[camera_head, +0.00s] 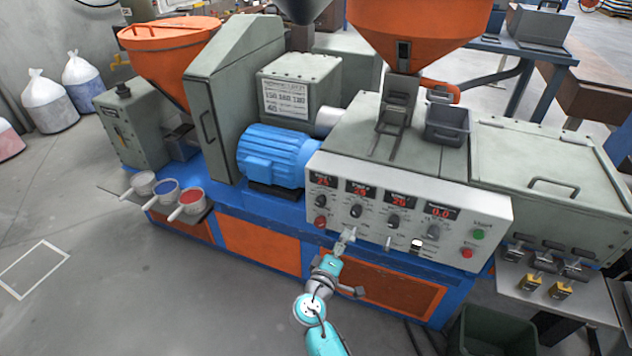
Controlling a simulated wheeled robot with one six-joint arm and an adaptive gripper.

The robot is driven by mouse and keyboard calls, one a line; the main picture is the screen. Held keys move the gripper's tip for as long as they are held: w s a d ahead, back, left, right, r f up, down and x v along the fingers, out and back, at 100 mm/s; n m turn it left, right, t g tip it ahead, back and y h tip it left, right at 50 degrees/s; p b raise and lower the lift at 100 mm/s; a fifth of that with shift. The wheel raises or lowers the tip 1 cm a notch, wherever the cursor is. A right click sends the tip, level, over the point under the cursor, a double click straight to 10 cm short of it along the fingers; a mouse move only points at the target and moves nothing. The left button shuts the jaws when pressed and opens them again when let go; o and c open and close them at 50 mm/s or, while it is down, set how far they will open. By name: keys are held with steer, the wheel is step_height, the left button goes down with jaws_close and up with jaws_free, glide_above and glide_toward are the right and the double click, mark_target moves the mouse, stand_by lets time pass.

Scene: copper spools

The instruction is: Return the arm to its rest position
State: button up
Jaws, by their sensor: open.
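My arm reaches up from the bottom middle of the head view, with teal and grey links. My gripper (347,236) is at its end, small in the picture, in front of the lower part of a white control panel (330,230). It is open and I see nothing held in it. I cannot tell whether its fingertips touch the panel. The panel carries several red number displays, black knobs, and red and green buttons.
A large machine with a blue motor (275,156) and an orange hopper (420,30) fills the middle. Scoops (188,198) stand on a shelf at left. A dark green bin (492,332) stands at lower right. Grey floor (130,290) is clear at lower left.

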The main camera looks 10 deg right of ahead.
steer(key=s+f+y, duration=0.4)
steer(key=s+f, duration=0.6)
steer(key=s, duration=0.3)
steer(key=s+f+g+y, duration=0.1)
steer(key=s+f+y, duration=0.25)
steer(key=s, duration=1.25)
steer(key=s+a+r+m+t+y, duration=0.2)
steer(key=s+r+m, duration=0.5)
steer(key=s+r, duration=1.3)
steer(key=shift+s+m+y, duration=0.3)
steer(key=shift+s+y, duration=0.15)
steer(key=shift+s, duration=0.15)
